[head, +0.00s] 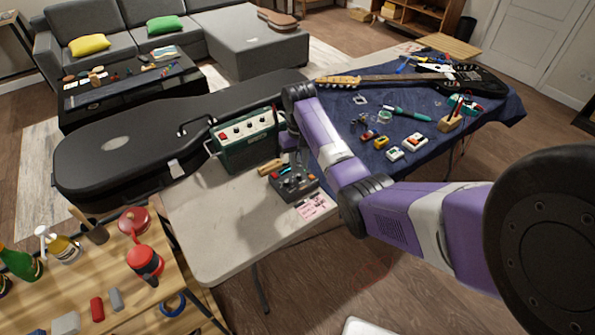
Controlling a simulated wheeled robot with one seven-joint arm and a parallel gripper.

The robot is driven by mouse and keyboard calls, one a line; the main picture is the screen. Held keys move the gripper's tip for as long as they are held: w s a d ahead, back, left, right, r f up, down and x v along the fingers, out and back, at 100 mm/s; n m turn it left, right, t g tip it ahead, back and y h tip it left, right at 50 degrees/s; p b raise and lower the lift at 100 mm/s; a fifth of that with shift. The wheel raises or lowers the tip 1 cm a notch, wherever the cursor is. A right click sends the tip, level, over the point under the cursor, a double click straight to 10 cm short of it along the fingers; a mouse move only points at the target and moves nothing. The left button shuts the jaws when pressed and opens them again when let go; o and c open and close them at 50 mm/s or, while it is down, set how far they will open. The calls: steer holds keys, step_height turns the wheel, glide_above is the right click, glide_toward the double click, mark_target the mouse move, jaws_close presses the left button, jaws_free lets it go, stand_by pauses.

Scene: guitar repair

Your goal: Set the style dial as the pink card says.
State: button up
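A dark grey control box (296,187) with small knobs on its top stands near the front edge of the pale table. I cannot tell which knob is the style dial, or where it points. The pink card (313,206) lies flat at the box's front right; its writing is too small to read.
A green amplifier (245,142) stands behind the box, with a wooden-handled tool (270,167) between them. A black guitar case (120,150) lies behind. Pedals (414,142) and a black guitar (470,82) lie on the blue cloth (345,110). The table's front left (225,235) is clear.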

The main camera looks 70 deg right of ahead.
mark_target(299, 174)
steer(key=shift+f, duration=2.05)
jaws_close()
steer(key=shift+r+m, duration=0.1)
steer(key=shift+m, duration=0.2)
steer(key=shift+m+p, duration=0.8)
steer(key=shift+m, duration=0.3)
steer(key=shift+d+m+p, duration=0.1)
steer(key=shift+m+p, duration=0.3)
steer(key=shift+m, duration=1.1)
